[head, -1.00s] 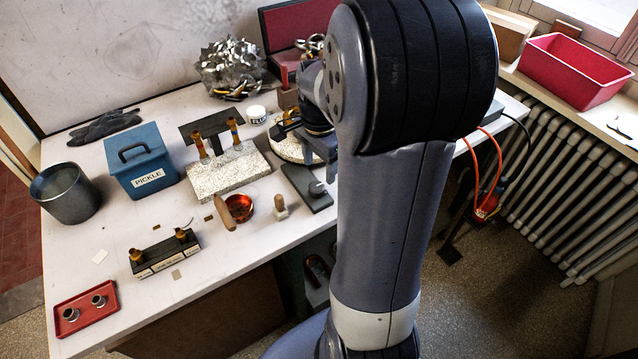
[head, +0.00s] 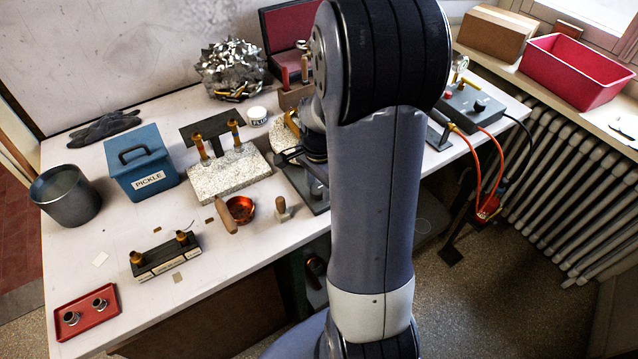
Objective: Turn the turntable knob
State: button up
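The turntable (head: 281,143), a pale speckled disc with a brass piece on it, stands near the middle of the bench, partly hidden by my arm. In front of it is a dark base plate (head: 297,183) whose knob is mostly hidden behind my gripper. My gripper (head: 304,172) is low over this plate, just in front of the turntable. Its fingers are dark and largely covered by my wrist and arm. I cannot tell whether they touch the knob, or whether they are open or shut.
Left of the turntable is a speckled block (head: 230,178) with two brass-tipped posts. A copper bowl (head: 241,208) and a small wooden-handled tool (head: 282,208) lie in front. A flux jar (head: 258,116) stands behind. A grey control box (head: 474,108) with hoses is at right.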

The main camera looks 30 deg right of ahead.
jog(key=c, duration=0.6)
jog(key=shift+n, duration=0.3)
jog(key=n, duration=0.7)
jog(key=shift+b, duration=0.3)
jog(key=n, duration=0.5)
jog(key=shift+w+a+n, duration=0.1)
jog(key=shift+n, duration=0.2)
jog(key=n, duration=0.4)
jog(key=shift+n, duration=0.3)
